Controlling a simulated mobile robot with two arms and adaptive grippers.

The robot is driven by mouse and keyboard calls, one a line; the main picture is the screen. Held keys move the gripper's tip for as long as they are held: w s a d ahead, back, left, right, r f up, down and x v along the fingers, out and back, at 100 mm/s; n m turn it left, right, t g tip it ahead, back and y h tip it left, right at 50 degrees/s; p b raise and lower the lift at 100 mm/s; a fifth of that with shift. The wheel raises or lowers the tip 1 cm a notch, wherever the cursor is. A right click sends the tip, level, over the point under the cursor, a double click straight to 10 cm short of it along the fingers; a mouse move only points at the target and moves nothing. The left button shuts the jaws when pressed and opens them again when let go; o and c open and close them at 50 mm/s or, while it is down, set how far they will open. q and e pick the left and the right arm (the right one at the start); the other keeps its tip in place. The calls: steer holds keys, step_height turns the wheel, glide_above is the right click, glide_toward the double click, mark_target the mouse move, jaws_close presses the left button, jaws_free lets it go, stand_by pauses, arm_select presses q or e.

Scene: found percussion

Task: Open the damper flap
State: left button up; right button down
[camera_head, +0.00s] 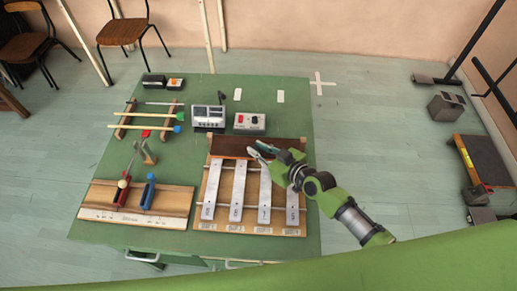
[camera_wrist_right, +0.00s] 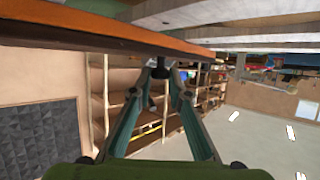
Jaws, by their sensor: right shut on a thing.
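The damper flap (camera_head: 228,146) is a dark brown panel across the back of a wooden board carrying several metal bars. An orange strip runs along its near edge, and its right part is partly hidden by my gripper. How far it is tilted is hard to tell. My right gripper (camera_head: 257,151) is at the middle of this edge. In the right wrist view the flap's orange edge (camera_wrist_right: 110,26) crosses the top, and my fingers (camera_wrist_right: 160,75) close on a small dark piece just under it, seemingly the flap's knob. My left gripper is not in view.
The metal bars (camera_head: 236,190) lie in front of the flap. Grey boxes (camera_head: 208,117) and (camera_head: 249,122) stand behind it. Mallets (camera_head: 146,127) rest on a rack at left. A wooden tray (camera_head: 98,200) holds red and blue tools. Green tabletop is bare at the back right.

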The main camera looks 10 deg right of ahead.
mark_target(259, 150)
steer(key=shift+w+d+r+m+g+p, duration=0.1)
steer(key=shift+w+r+m+g+p, duration=0.25)
steer(key=shift+r+g+p, duration=0.6)
steer(key=shift+w+r+m+p, duration=0.15)
steer(key=shift+w+m+p, duration=0.2)
steer(key=shift+p, duration=0.55)
steer(key=shift+w+d+r+m+g, duration=0.2)
steer(key=shift+w+m+g, duration=0.15)
steer(key=shift+g, duration=0.4)
steer(key=shift+w+r+m+g, duration=0.25)
steer(key=shift+w+g, duration=0.1)
steer(key=shift+g, duration=0.2)
steer(key=shift+w+r+m+g, duration=0.1)
steer(key=shift+w+m+g, duration=0.15)
steer(key=shift+g, duration=0.3)
steer(key=shift+w, duration=0.1)
steer(key=c, duration=2)
jaws_free()
steer(key=shift+o, duration=0.2)
steer(key=shift+d, duration=0.1)
steer(key=v, duration=1.2)
